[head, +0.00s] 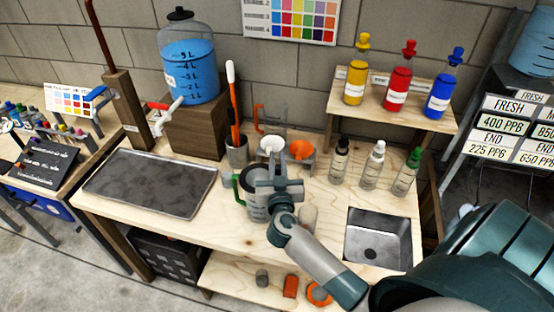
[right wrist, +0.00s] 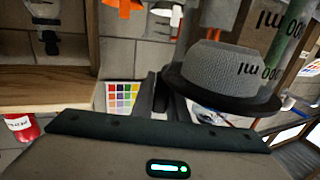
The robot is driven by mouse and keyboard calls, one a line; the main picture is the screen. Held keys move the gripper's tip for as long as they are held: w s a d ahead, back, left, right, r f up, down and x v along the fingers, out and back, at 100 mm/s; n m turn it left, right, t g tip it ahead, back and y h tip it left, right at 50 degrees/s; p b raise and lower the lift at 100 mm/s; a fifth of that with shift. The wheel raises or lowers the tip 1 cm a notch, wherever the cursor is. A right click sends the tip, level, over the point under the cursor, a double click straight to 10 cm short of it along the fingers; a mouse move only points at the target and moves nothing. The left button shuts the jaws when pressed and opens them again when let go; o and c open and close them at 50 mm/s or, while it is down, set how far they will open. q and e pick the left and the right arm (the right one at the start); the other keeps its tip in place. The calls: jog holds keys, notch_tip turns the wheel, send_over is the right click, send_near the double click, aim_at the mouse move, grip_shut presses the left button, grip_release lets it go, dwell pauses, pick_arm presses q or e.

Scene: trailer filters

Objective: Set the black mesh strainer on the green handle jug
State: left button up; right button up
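The black mesh strainer (right wrist: 225,55) shows in the right wrist view, a grey mesh bowl with a wide black brim. My right gripper (right wrist: 158,92) is shut on its edge or handle. In the head view this gripper (head: 272,178) is over the green handle jug (head: 256,208), a clear measuring jug whose green handle faces left. Jug markings show across the mesh in the wrist view, so the bowl appears to sit in the jug's mouth. Whether the brim touches the jug's rim I cannot tell. My left gripper is not in view.
An orange handle jug (head: 268,122), a white piece (head: 271,147) and an orange piece (head: 302,148) stand behind. Three dropper bottles (head: 372,167) and a sink (head: 378,240) are to the right. A dark tray (head: 150,183) lies left.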

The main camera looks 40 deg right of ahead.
aim_at(278, 172)
jog(key=shift+o, duration=0.2)
jog(key=shift+s, duration=0.1)
jog(key=shift+s+a+r+p, duration=0.1)
jog(key=shift+s+a+p, duration=0.35)
jog(key=shift+s+p, duration=0.15)
jog(key=shift+p+v, duration=0.8)
jog(key=shift+v, duration=0.85)
jog(key=p+v, duration=0.2)
jog(key=v, duration=0.4)
jog(key=shift+a, duration=0.1)
